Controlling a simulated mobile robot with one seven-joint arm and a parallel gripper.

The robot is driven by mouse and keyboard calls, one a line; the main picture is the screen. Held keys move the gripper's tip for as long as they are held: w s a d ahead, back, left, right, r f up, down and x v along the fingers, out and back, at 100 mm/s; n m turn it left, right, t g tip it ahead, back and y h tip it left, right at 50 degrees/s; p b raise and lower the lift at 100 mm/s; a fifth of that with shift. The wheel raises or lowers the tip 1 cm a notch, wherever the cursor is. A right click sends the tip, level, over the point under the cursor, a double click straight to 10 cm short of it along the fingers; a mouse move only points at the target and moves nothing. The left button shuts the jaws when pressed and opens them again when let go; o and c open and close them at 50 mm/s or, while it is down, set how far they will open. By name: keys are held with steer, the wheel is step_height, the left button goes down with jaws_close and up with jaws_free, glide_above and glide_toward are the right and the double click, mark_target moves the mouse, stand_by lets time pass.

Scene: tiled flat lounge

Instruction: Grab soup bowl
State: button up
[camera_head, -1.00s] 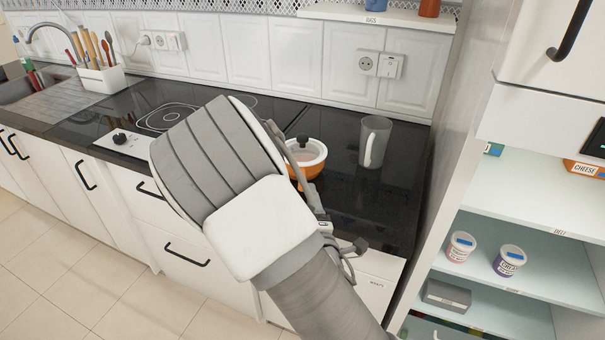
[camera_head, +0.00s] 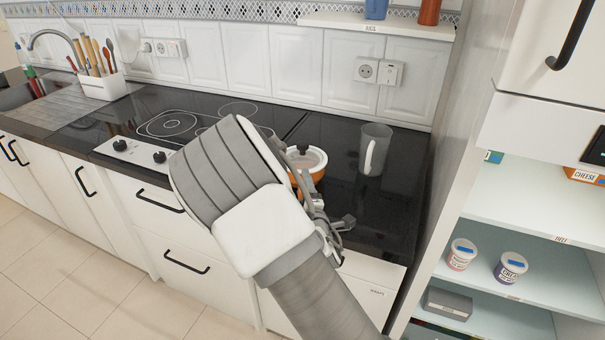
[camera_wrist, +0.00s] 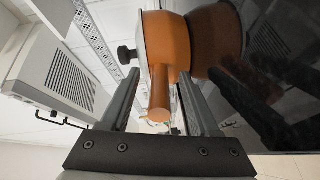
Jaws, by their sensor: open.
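The soup bowl seems to be the orange pot (camera_head: 318,178) with a pale lid and black knob. It stands upright on the black counter, partly hidden by my arm in the head view. In the wrist view the orange pot (camera_wrist: 167,42) appears turned sideways, its lid knob at left. Its short orange handle (camera_wrist: 160,92) points toward my palm and lies between my fingers. My gripper (camera_wrist: 158,78) is open, with a finger on each side of the handle and gaps visible. In the head view my gripper (camera_head: 325,215) is beside the pot, mostly hidden by my wrist.
A tall shelf unit (camera_head: 530,215) with tubs bounds the right side. The tiled wall (camera_head: 290,65) closes the back.

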jaws_close()
stand_by(1.2)
steer(key=shift+r, duration=0.1)
